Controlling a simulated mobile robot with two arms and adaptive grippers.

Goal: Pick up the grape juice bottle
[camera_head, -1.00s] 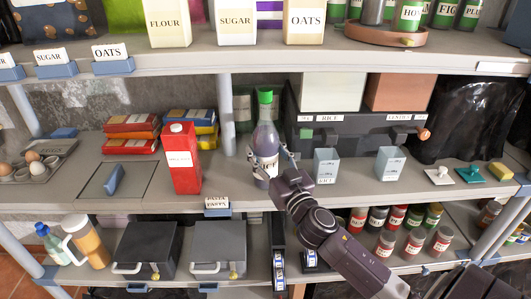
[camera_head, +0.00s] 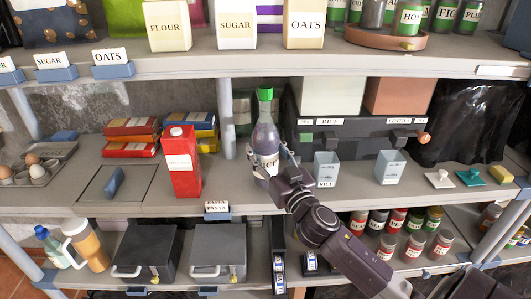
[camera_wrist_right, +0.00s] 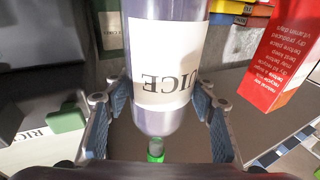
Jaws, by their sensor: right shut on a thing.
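The grape juice bottle (camera_head: 265,138), clear with purple contents, a white label and a green cap, stands upright at the middle shelf, right of the red carton. My right gripper (camera_head: 267,159) comes from the front right and is shut around its lower body. In the right wrist view the bottle (camera_wrist_right: 155,60) fills the space between the two blue-padded fingers, its label reading "UICE" upside down. The bottle looks slightly raised, but I cannot tell for sure whether its base is clear of the shelf. My left gripper is not in view.
A red carton (camera_head: 182,162) stands left of the bottle. A grey-blue cup (camera_head: 326,169) is close on the right, near my wrist. A dark case (camera_head: 350,137) stands behind.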

